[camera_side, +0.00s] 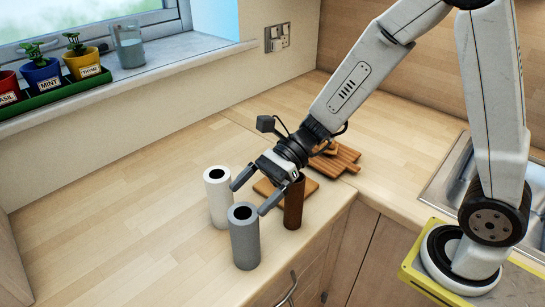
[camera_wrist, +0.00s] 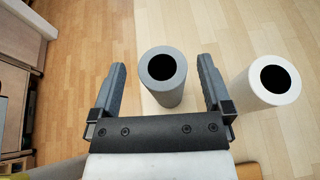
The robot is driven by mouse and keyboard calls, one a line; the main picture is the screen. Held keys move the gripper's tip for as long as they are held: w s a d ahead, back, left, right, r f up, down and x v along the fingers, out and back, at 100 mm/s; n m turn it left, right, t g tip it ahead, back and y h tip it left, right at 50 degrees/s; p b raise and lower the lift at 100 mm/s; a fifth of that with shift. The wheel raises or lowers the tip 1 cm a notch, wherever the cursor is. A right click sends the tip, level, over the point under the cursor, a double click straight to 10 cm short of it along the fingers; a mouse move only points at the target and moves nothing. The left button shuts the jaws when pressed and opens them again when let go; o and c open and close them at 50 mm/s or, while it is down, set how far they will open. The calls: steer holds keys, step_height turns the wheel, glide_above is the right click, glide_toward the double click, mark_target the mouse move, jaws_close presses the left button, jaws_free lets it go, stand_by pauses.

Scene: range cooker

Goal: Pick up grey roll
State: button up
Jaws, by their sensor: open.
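The grey roll (camera_side: 244,240) stands upright on the wooden worktop near its front edge, with a dark hole in its top. My gripper (camera_side: 248,199) is open and empty, tilted down toward the worktop, with its fingers pointing toward the grey roll. In the wrist view the grey roll (camera_wrist: 163,77) shows beyond and between the two fingers (camera_wrist: 161,75), a little left of the middle. I see no contact between the fingers and the roll.
A white roll (camera_side: 219,203) stands just behind and left of the grey roll; it also shows in the wrist view (camera_wrist: 262,83). A brown roll (camera_side: 294,203) stands to the right, partly behind my gripper. Wooden boards (camera_side: 337,161) lie behind. The worktop's left is clear.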

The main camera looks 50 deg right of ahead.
mark_target(252, 206)
steer(key=shift+f, duration=0.1)
steer(key=shift+f, duration=0.9)
steer(key=shift+a+f, duration=0.75)
steer(key=shift+f, duration=0.1)
steer(key=shift+w+a+f, duration=0.1)
steer(key=shift+a+f, duration=0.15)
steer(key=shift+a, duration=0.4)
jaws_close()
